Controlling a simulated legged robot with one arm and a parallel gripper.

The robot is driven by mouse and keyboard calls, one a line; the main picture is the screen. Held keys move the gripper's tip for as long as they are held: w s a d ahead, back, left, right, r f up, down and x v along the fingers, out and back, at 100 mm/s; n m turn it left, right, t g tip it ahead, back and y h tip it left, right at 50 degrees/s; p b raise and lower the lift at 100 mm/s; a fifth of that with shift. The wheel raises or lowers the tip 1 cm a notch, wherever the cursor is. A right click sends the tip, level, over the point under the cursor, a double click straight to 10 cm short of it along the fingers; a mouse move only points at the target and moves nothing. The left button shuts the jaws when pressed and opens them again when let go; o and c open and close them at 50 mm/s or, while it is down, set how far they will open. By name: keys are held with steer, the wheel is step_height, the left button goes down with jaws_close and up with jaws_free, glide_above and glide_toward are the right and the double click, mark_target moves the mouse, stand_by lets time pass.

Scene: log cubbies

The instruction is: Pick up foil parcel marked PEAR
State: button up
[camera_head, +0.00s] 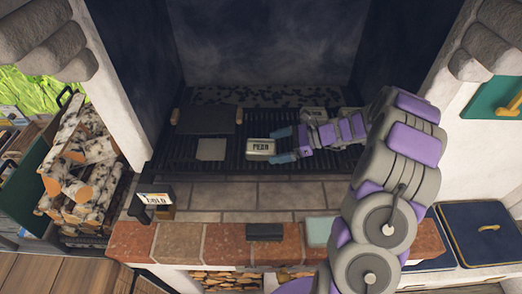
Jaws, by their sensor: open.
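The foil parcel marked PEAR (260,147) is a small silvery block lying on the dark grill grate in the fireplace. Its lettering faces me. My gripper (284,145) reaches in from the right, with its two blue-grey fingertips spread apart at the parcel's right end. One finger is on the far side and one on the near side. I cannot tell whether either touches the parcel. Nothing is held between them.
Another silvery parcel (313,113) lies behind my gripper, partly hidden. A dark griddle plate (206,121) and a flat grey piece (211,149) lie left on the grate. A dark block (264,232) and small sign (155,199) stand at the brick ledge (200,243). Stone walls flank the opening.

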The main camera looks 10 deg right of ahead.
mark_target(271, 145)
steer(key=shift+w+b+x, duration=0.1)
steer(key=shift+b+x, duration=0.2)
steer(key=shift+x, duration=1.05)
steer(key=shift+w+b+x, duration=0.15)
steer(key=shift+b+x, duration=0.1)
steer(key=shift+x, duration=1.15)
steer(key=shift+d, duration=0.1)
steer(key=shift+c, duration=0.4)
steer(key=shift+d, duration=0.15)
steer(key=c, duration=1.1)
steer(key=shift+r, duration=0.15)
